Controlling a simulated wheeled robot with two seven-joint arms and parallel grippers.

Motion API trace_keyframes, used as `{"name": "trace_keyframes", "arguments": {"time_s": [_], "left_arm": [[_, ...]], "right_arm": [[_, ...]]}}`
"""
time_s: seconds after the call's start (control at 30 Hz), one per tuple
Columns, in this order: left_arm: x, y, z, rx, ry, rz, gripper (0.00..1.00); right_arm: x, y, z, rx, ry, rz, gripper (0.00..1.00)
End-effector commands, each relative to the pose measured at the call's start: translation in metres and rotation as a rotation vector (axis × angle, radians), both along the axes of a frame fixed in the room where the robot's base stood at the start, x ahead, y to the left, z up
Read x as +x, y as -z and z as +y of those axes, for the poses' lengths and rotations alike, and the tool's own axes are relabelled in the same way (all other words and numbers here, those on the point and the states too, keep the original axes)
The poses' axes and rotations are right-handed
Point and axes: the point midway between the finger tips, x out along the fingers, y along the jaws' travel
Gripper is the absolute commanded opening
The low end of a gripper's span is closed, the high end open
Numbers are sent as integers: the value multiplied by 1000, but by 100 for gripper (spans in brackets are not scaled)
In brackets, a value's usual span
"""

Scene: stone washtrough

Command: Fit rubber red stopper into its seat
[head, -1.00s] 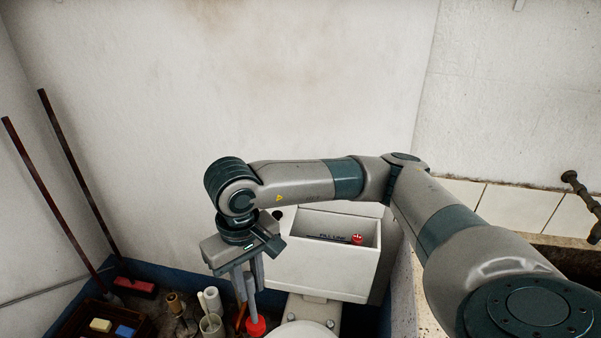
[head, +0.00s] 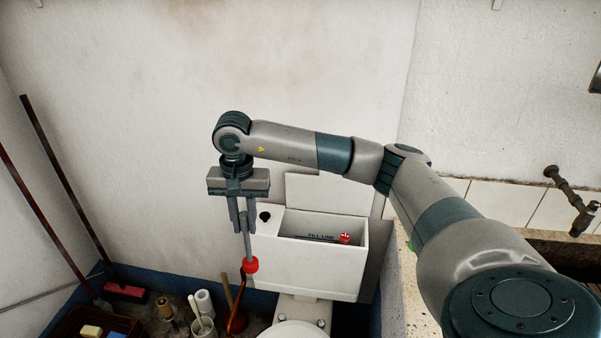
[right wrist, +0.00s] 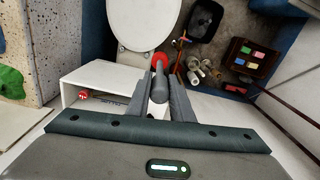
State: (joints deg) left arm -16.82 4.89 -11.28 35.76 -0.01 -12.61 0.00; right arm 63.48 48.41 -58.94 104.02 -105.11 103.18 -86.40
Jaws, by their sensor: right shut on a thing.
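My right gripper (head: 241,226) is shut on a grey rod with a red end, the red stopper (head: 251,265). The stopper hangs upright below the fingers, in front of the left side of the white tank (head: 310,275). In the right wrist view, the stopper (right wrist: 160,60) shows beyond the fingertips (right wrist: 160,88), near the toilet bowl. The tank is open on top. Inside it are a "FILL LINE" mark and a round red part (head: 345,238) with white markings. I cannot make out the stopper's seat. My left gripper is not in view.
A black knob (head: 265,216) stands on the tank's left top. The toilet bowl (head: 295,331) is below. White containers (head: 203,303), a red brush (head: 125,292) and a tray of blocks (right wrist: 254,56) are on the floor. The stone trough (head: 407,285) lies right.

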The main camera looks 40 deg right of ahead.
Motion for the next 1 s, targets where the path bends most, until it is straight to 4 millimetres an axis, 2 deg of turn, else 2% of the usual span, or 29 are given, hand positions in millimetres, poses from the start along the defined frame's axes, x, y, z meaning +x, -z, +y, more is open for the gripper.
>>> {"name": "trace_keyframes", "arguments": {"time_s": [0.03,0.1,0.2,0.4,0.5,0.6,0.7,1.0], "left_arm": [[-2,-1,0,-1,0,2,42],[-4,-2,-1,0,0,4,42],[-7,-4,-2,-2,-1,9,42],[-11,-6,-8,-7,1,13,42],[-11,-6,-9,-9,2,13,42],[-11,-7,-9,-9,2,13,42],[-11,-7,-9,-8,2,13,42],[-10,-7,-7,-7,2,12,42]], "right_arm": [[14,-1,-21,0,99,1,0],[30,0,-49,1,232,-1,0],[48,1,-92,1,420,0,0],[67,4,-176,0,758,4,0],[69,6,-207,-1,884,6,0],[69,7,-229,-1,969,9,0],[68,8,-241,-2,1017,11,0],[68,9,-245,-3,1035,11,0]]}}
